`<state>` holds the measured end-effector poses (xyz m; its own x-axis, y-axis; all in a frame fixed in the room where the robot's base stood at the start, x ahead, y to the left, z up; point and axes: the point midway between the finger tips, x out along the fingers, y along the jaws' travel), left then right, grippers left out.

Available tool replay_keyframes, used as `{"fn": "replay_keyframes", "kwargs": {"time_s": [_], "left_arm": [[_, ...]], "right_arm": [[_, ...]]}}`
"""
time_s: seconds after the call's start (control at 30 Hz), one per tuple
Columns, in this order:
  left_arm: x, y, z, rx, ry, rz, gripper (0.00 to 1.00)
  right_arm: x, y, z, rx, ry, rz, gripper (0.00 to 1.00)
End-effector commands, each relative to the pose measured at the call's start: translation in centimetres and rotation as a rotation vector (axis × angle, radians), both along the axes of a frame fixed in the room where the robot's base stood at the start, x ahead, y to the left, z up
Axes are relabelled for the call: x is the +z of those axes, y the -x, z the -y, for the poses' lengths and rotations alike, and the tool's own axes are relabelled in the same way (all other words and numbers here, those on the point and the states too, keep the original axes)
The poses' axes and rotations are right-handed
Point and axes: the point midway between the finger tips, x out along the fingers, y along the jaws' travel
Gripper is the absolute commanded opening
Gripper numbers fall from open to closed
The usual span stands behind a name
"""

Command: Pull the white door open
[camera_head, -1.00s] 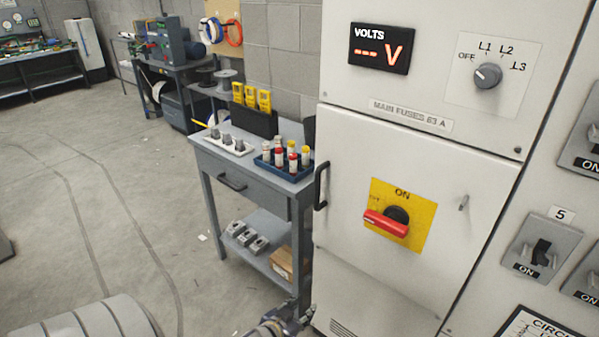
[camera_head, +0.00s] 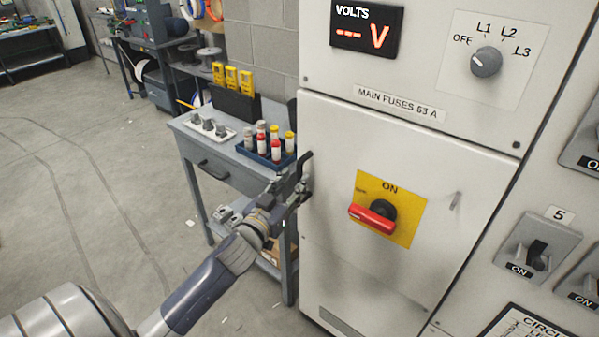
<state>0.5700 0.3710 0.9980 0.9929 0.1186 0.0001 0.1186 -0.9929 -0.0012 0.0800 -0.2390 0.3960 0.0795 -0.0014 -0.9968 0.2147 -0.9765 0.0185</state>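The white door (camera_head: 350,263) of the electrical cabinet is closed, with a yellow plate and a red rotary switch (camera_head: 373,216) on it. The door's black handle (camera_head: 305,160) is at its upper left edge. My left gripper (camera_head: 301,187) is at the handle, its fingers close around or beside the handle's lower part. The gripper hides much of the handle, and I cannot tell whether its fingers are closed on it. My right gripper is not in view.
A grey workbench (camera_head: 220,160) stands just left of the cabinet, close to my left arm, with a blue tray (camera_head: 262,155) of fuses on top. A voltage display (camera_head: 367,27) and a selector knob (camera_head: 486,62) are above the door. Open floor (camera_head: 60,200) lies to the left.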

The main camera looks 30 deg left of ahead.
Motion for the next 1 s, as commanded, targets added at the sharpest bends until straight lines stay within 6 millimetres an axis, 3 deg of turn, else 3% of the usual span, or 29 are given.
{"fn": "replay_keyframes", "kwargs": {"time_s": [0.1,0.3,0.67,0.7,0.83,1.0], "left_arm": [[0.2,-2.0,-0.3,0.001,-0.001,0.001,0.35],[0.0,-3.9,-0.5,0.000,0.000,-0.001,0.35],[-0.1,-4.4,-0.5,-0.001,0.000,-0.001,0.35],[-0.1,-4.4,-0.5,-0.001,-0.001,-0.001,0.32],[-0.1,-4.4,-0.5,-0.001,0.000,-0.001,0.03],[-0.1,-4.4,-0.5,0.000,0.000,-0.001,0.00]], "right_arm": [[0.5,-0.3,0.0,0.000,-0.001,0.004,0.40],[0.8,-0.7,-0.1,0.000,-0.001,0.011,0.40],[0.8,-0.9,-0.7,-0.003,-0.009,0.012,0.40],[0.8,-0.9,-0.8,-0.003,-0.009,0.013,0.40],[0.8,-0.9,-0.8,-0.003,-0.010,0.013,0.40],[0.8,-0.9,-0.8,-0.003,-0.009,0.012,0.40]]}}
